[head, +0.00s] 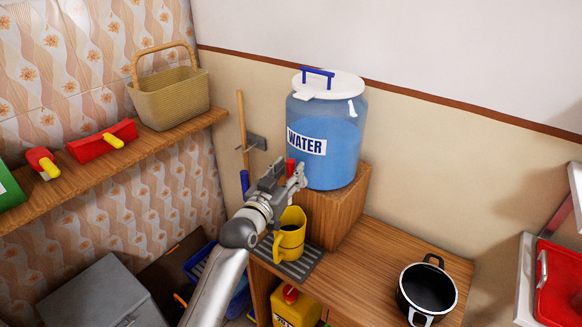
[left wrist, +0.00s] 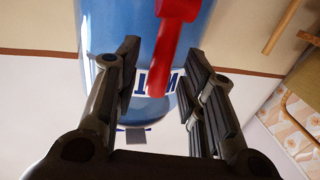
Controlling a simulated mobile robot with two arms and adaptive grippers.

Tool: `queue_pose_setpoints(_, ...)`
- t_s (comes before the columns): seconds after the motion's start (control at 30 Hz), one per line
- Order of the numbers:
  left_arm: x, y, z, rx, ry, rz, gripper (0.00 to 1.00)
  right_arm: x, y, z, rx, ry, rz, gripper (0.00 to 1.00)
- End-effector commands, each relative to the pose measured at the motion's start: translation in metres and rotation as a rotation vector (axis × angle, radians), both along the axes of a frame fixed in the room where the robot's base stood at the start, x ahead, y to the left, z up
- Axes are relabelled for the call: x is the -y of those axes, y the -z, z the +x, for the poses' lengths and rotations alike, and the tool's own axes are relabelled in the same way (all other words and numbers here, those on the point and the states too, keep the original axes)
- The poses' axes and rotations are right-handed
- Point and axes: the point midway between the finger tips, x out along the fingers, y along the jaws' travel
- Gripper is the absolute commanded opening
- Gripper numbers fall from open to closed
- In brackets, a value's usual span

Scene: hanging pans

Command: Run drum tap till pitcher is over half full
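The blue drum (head: 322,150) with a "WATER" label and white lid stands on a wooden block. Its red tap (head: 291,166) shows partly, behind my left gripper. My left gripper (head: 288,178) is at the tap, above the pitcher. In the left wrist view the red tap lever (left wrist: 172,45) reaches between the two spread fingers of my gripper (left wrist: 160,75), with gaps on both sides. The yellow pitcher (head: 290,238) stands upright on a slatted tray (head: 303,266) below the tap. Its inside looks dark; I cannot tell the water level. My right gripper is not in view.
The wooden block (head: 345,205) stands on a wooden counter (head: 385,250). A black pot (head: 427,290) sits at the counter's right. A yellow container (head: 293,310) is below. A shelf (head: 120,160) with a basket (head: 170,95) runs along the left wall.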

Motion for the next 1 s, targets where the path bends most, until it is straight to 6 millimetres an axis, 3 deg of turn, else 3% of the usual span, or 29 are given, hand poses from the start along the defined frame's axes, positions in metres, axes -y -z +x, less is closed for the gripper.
queue_pose_setpoints(0.2,0.007,0.0,0.015,0.0,0.0,0.001,0.38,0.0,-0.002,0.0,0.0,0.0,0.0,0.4)
queue_pose_setpoints(0.6,0.008,0.001,0.018,0.0,0.0,0.001,0.38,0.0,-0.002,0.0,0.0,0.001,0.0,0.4)
queue_pose_setpoints(0.9,0.008,0.001,0.018,0.0,0.0,0.001,0.0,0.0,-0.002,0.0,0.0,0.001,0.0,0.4)
queue_pose_setpoints(1.0,0.008,0.001,0.018,0.0,0.0,0.001,0.0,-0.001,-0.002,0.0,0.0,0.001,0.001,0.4)
